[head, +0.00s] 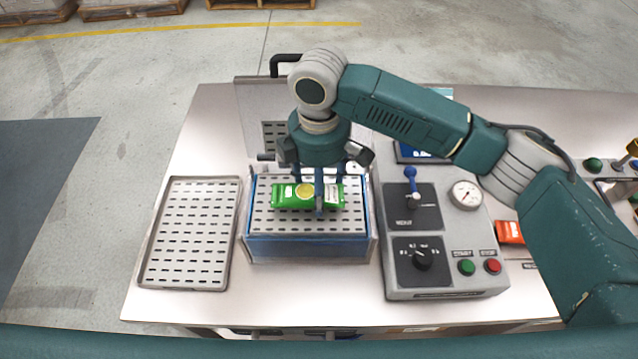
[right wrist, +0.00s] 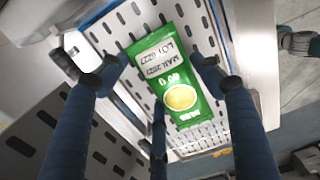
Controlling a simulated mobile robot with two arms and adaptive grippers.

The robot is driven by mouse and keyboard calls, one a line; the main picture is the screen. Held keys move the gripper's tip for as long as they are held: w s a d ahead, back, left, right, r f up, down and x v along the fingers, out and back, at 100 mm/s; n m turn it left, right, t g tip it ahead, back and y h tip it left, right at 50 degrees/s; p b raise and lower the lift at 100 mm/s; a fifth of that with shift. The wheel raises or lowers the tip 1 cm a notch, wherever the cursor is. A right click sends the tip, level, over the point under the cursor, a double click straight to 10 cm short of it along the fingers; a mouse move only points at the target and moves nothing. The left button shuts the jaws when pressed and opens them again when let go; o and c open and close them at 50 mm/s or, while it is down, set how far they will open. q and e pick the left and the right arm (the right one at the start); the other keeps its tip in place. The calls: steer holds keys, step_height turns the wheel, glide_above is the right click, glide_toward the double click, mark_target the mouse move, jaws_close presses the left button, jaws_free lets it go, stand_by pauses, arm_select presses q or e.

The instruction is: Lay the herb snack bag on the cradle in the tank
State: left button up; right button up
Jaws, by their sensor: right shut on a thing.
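The green herb snack bag (head: 284,196) is over the slotted cradle (head: 308,226) in the blue-edged tank (head: 308,250). My right gripper (head: 320,197) points down and is shut on the bag. In the right wrist view the fingers of my right gripper (right wrist: 160,68) are around the bag (right wrist: 180,97), whose printed label and yellow round mark show. I cannot tell whether the bag touches the cradle.
The tank lid (head: 254,120) stands open at the back. An empty slotted tray (head: 190,235) lies left of the tank. A control box (head: 440,245) with a lever, knob, gauge and buttons stands to the right. An orange packet (head: 508,232) lies beyond it.

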steer(key=shift+f, duration=0.35)
arm_select(q)
steer(key=shift+d+r, duration=0.1)
steer(key=shift+d, duration=0.1)
steer(key=shift+d, duration=0.15)
arm_select(e)
steer(key=shift+f, duration=0.15)
steer(key=o, duration=1.2)
steer(key=shift+c, duration=0.2)
arm_select(q)
step_height(320, 180, down, 3)
steer(key=b, duration=0.3)
arm_select(e)
step_height(320, 180, up, 12)
steer(key=shift+r, duration=0.2)
